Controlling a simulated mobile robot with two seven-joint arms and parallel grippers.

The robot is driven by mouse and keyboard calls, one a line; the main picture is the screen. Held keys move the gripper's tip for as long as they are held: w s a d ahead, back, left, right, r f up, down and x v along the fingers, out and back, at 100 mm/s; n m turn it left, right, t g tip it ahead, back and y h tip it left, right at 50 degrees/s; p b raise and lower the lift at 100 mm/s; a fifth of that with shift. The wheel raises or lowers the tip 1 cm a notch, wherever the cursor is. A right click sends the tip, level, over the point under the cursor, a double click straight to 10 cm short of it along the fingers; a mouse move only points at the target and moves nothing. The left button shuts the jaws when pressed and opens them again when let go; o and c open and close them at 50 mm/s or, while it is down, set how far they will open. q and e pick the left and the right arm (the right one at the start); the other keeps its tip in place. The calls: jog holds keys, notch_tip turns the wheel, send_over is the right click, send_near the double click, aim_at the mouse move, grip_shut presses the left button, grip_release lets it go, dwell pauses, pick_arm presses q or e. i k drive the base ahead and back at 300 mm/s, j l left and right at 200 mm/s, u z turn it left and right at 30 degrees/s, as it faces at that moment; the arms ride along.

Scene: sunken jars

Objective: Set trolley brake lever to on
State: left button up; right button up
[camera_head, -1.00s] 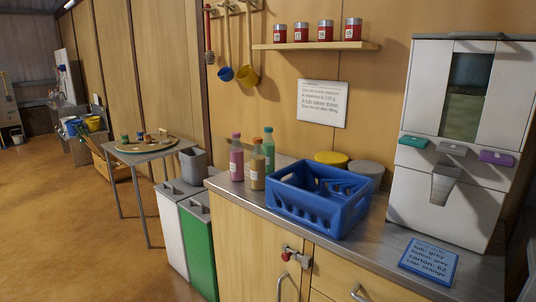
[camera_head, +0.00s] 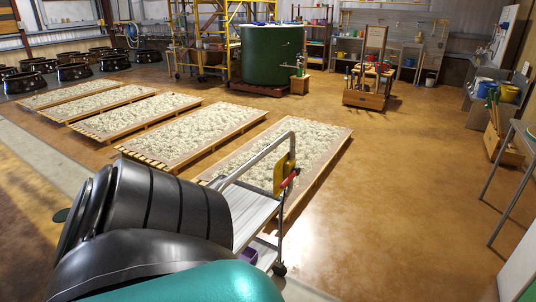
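The trolley (camera_head: 252,213) stands in the lower middle, with a pale top, a grey push handle (camera_head: 255,163) and a dark castor (camera_head: 279,269). A yellow plate (camera_head: 281,172) is fixed near the handle's right end. A red lever (camera_head: 290,181) shows against it, slanting up to the right. I cannot read any on or off marking. A large dark ribbed shape and a teal shape in the foreground hide the trolley's left part. Neither gripper is in view.
Low slatted beds (camera_head: 285,160) filled with pale material lie just behind the trolley. A green tank (camera_head: 272,55) and yellow scaffold (camera_head: 208,35) stand farther back. A metal table (camera_head: 522,142) is at the right edge. Open brown floor (camera_head: 410,190) lies right of the trolley.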

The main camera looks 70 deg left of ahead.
aim_at(296, 170)
jog(key=u, duration=1.95)
jog(key=i+l+u, duration=0.25)
jog(key=i+l, duration=0.45)
jog(key=i+l+u, duration=0.25)
jog(key=i+l, duration=0.6)
